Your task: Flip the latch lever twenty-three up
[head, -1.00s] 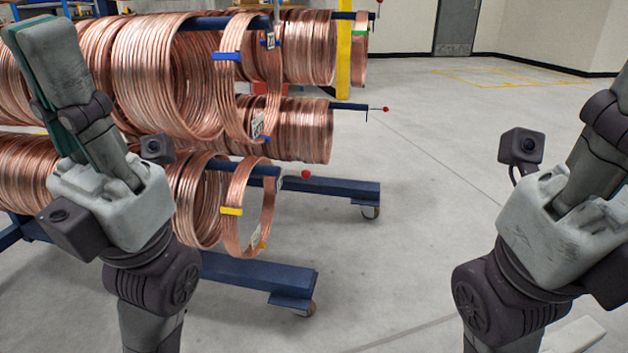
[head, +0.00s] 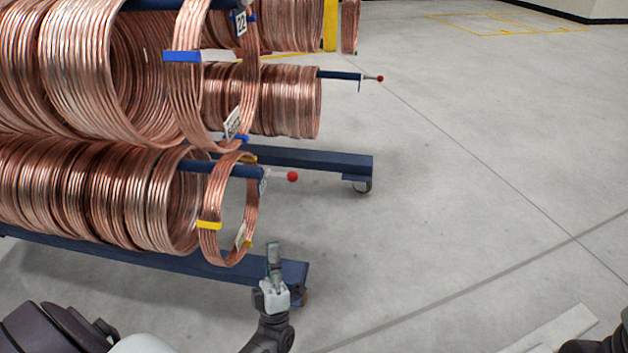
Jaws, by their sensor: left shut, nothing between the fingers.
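A latch lever with a red ball tip (head: 292,176) sticks out to the right from the end of the lower near blue bar (head: 225,168). It looks about level with the bar. I cannot read a number twenty-three on it; a tag beside it is turned edge-on. A copper coil with yellow straps (head: 212,215) hangs on this bar just behind the lever. My left gripper (head: 273,250) is shut and empty, pointing up, below the lever in the picture and apart from it. My right gripper is out of view; only a dark part of my right arm shows at the lower right.
A coil with blue straps and a tag reading 22 (head: 241,22) hangs above. Another red-tipped lever (head: 380,78) ends the farther bar. The floor (head: 480,170) to the right is clear.

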